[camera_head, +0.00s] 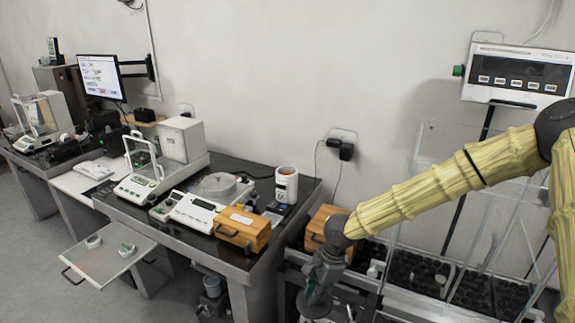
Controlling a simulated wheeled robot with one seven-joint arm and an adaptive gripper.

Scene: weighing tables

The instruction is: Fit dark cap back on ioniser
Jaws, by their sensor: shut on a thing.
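My gripper (316,302) is at the lower middle, pointing down beside the right end of the black table. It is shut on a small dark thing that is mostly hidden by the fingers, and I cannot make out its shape. I cannot tell for sure which device is the ioniser. A white cylinder with an orange rim (287,184) stands upright at the back right of the black table, and my gripper is in front of it and to its right, apart from it.
The black table (262,258) carries a balance with a glass chamber (140,158), a flat scale (193,213) and a wooden box (243,230). A pull-out shelf (108,266) juts out at left. A rack of dark pots (405,268) and clear panels stand at right.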

